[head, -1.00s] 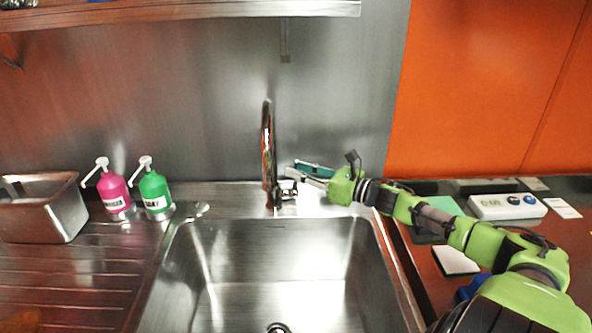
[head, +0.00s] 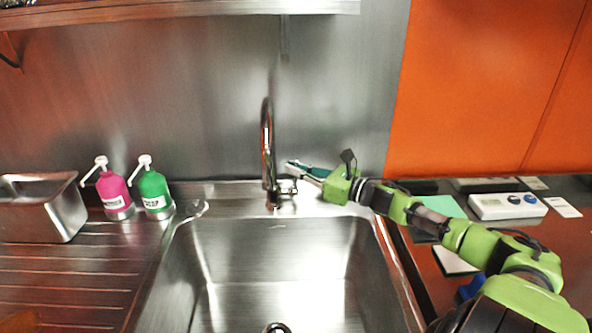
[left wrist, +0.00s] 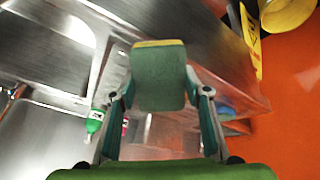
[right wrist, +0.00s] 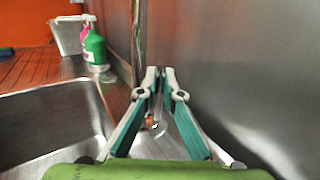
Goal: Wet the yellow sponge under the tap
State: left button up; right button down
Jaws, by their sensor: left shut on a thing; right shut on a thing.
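The sponge (left wrist: 158,80) shows in the left wrist view, with a green face and a yellow strip along its far edge. My left gripper (left wrist: 160,94) is shut on it, one finger on each side; neither shows in the head view. The tap (head: 267,145) stands upright behind the sink, and no stream of water shows under its spout. My right gripper (head: 290,170) is at the right side of the tap, by its lever (head: 288,186). In the right wrist view its fingertips (right wrist: 159,75) are close together beside the tap column; the fingers partly hide what they grip.
The steel sink (head: 280,255) is empty. A pink bottle (head: 114,193), a green soap bottle (head: 154,191) and a steel container (head: 58,212) stand to its left. A white timer (head: 507,206) lies on the right counter. The steel back wall is close behind the tap.

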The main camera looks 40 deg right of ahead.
jog(key=shift+s+a+n+t+b, duration=0.3)
jog(key=shift+n+b, duration=0.1)
jog(key=shift+n, duration=0.1)
jog(key=c, duration=2.2)
grip_release()
jog(key=shift+d, duration=0.1)
jog(key=shift+v, duration=6)
jog(key=shift+f, duration=0.1)
